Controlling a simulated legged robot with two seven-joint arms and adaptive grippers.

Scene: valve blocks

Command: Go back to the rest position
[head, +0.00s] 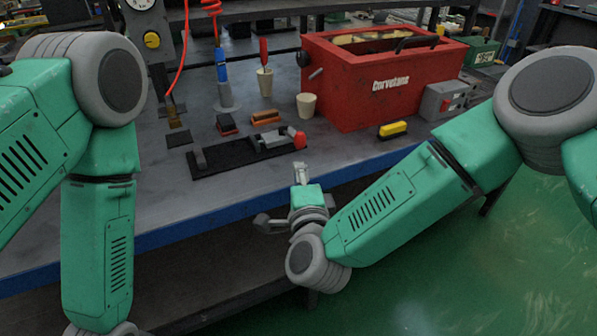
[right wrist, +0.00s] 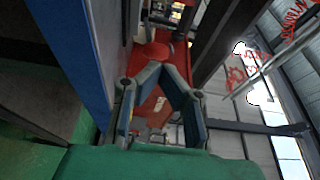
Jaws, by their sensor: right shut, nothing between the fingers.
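My right gripper (head: 300,171) is in front of the table's blue front edge, with its fingers pointing toward the table. Its fingers are shut and hold nothing. In the right wrist view the fingertips (right wrist: 160,68) come together near the middle. My left arm (head: 98,250) hangs down at the left, and its gripper is below the picture. A grey valve part with a red end (head: 299,140) lies on a black fixture plate (head: 225,160), beyond the right gripper and apart from it.
The table (head: 140,215) has a blue front edge. A red box (head: 370,95), a grey switch box (head: 440,100), a yellow-topped brush (head: 393,130), cream cups (head: 307,105) and a blue-handled tool (head: 223,80) stand on it. Green floor (head: 440,270) is free at right.

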